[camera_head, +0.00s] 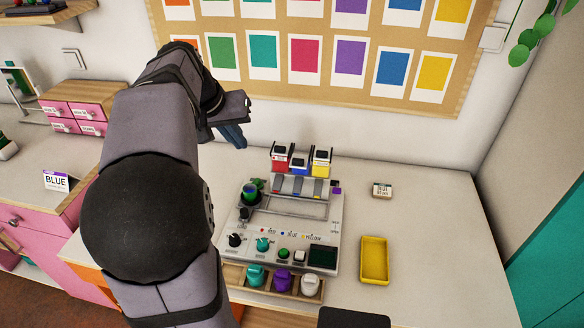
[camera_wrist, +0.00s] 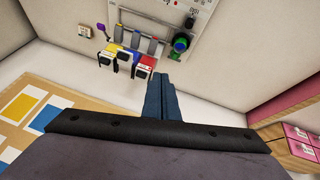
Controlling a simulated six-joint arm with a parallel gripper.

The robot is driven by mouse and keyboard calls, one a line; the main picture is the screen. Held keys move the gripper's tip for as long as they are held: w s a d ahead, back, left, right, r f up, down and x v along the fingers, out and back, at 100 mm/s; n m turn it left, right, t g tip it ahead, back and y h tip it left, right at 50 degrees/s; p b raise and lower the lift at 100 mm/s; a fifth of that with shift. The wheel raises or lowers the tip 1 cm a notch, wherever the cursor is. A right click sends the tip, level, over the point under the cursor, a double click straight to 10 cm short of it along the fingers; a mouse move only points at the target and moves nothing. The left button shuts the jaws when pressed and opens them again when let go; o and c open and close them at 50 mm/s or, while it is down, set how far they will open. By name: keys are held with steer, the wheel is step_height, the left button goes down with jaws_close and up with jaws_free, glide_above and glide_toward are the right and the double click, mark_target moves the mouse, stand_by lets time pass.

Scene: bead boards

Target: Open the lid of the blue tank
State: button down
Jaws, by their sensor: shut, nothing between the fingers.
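The blue tank (camera_head: 299,162) stands between the red tank (camera_head: 279,161) and the yellow tank (camera_head: 320,163) at the back of the grey machine. In the wrist view the blue tank (camera_wrist: 124,60) also sits in the middle, with the yellow tank (camera_wrist: 107,55) left and the red tank (camera_wrist: 145,66) right. Dark and white parts show on the tanks; the lid's state is too small to tell. My gripper (camera_head: 239,141) is shut and empty, in the air above and left of the tanks. Its fingers (camera_wrist: 161,84) touch nothing in the wrist view.
The grey machine (camera_head: 325,228) carries knobs, a green cup (camera_head: 250,193) and a dark screen. Coloured bottles stand in a wooden rack at its front. A yellow tray (camera_head: 375,259) and small box (camera_head: 382,190) lie right. A colour-card board (camera_head: 390,98) hangs behind.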

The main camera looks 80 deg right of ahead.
mark_target(299, 159)
steer(key=s+f+m+g, duration=0.1)
steer(key=s+f+m, duration=0.1)
steer(key=m, duration=0.7)
steer(key=s+a+f+m+g, duration=0.1)
steer(key=s+m+g, duration=0.1)
steer(key=s+m, duration=0.3)
steer(key=m, duration=0.4)
steer(key=shift+s+f+m, duration=0.15)
steer(key=shift+f+m, duration=0.15)
steer(key=shift+f, duration=0.1)
steer(key=shift+f, duration=0.1)
steer(key=s+d+f+p, duration=0.3)
steer(key=d+f+p, duration=0.3)
steer(key=d+f, duration=0.1)
steer(key=shift+s+d+f, duration=0.35)
steer(key=shift+d, duration=0.45)
steer(key=shift+d+f+b, duration=0.1)
steer(key=shift+b, duration=0.2)
